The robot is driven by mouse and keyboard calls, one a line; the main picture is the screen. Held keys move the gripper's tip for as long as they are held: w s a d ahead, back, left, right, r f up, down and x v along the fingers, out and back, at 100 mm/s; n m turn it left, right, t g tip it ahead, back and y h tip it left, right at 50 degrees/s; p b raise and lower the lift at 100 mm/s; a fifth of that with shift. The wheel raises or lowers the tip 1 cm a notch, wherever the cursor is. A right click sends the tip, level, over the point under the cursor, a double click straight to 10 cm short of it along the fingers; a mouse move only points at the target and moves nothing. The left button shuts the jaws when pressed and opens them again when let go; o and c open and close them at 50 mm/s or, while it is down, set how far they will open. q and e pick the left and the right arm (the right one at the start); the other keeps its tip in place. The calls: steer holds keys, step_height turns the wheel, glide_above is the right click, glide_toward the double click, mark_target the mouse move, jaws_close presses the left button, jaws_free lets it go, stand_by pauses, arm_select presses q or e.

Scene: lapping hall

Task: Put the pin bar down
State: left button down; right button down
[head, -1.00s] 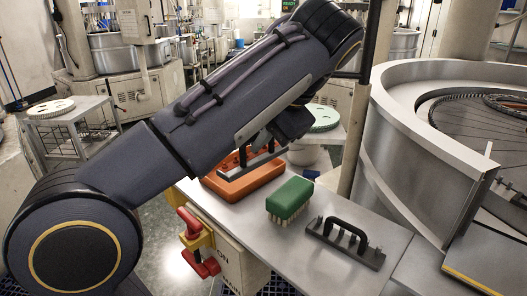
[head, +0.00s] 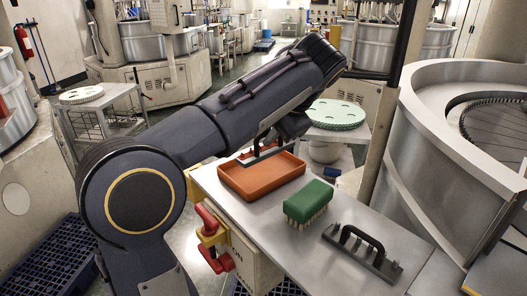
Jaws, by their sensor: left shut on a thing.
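My left gripper (head: 278,138) comes in from the left, partly hidden by my own forearm. I cannot tell whether the bar touches the tray. A second dark bar with an arched handle and short pins (head: 375,264) lies on the grey bench top (head: 285,246) at the right. My right gripper is not in view.
A green brush (head: 308,199) stands bristles down between tray and second bar. The large round lapping machine (head: 430,150) borders the bench on the right. A red and yellow switch handle (head: 212,238) sticks out from the bench's left side. A post (head: 383,120) rises behind the bench.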

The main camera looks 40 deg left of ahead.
arm_select(q)
steer(key=x, duration=0.3)
steer(key=w+x, duration=0.1)
steer(key=x, duration=0.1)
steer(key=shift+w+a+f, duration=0.15)
steer(key=shift+w+f, duration=0.1)
step_height(320, 180, down, 3)
steer(key=shift+w+a+f+p, duration=0.1)
steer(key=shift+p, duration=0.2)
steer(key=shift+f, duration=0.15)
steer(key=c, duration=1.5)
jaws_free()
steer(key=v, duration=1.2)
